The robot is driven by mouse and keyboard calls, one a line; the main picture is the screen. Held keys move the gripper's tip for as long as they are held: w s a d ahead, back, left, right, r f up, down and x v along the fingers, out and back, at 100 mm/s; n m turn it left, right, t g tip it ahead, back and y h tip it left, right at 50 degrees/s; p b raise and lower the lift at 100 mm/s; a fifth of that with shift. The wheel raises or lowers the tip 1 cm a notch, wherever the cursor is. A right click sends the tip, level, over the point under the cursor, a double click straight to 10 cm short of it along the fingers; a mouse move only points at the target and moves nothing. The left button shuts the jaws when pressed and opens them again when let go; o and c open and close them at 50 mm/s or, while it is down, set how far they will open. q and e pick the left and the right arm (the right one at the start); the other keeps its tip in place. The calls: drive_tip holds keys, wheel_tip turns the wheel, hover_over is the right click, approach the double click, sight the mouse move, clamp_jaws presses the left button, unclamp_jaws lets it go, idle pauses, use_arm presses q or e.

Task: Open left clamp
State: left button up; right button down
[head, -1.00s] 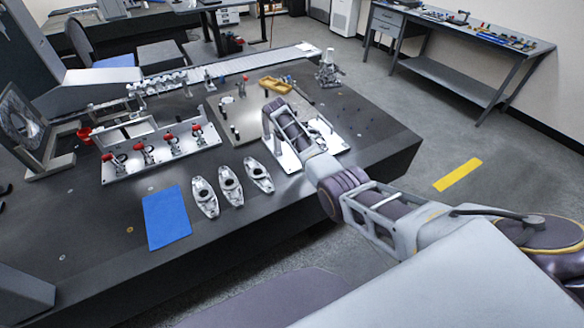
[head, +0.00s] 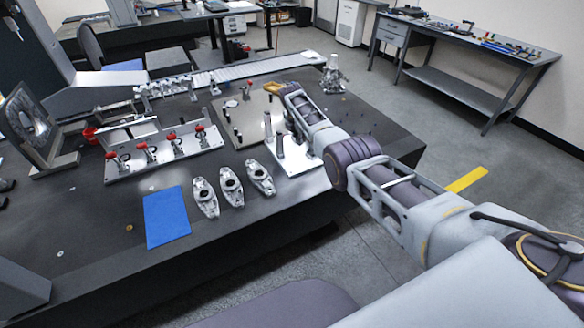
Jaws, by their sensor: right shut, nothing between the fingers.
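Several toggle clamps with red handles stand in a row on a light fixture plate (head: 165,165) at the left of the table. The leftmost clamp (head: 117,160) of that row is small in the picture. My right arm reaches in from the lower right over another light plate (head: 292,160) at the table's right. My right gripper (head: 287,122) is at the arm's far end, shut and empty, mostly hidden by my own arm. It is well to the right of the red-handled clamps. Two upright posts (head: 280,146) show on the plate beside it. My left gripper is out of view.
Several metal castings (head: 231,186) and a blue mat (head: 166,218) lie near the front edge of the dark table (head: 90,235).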

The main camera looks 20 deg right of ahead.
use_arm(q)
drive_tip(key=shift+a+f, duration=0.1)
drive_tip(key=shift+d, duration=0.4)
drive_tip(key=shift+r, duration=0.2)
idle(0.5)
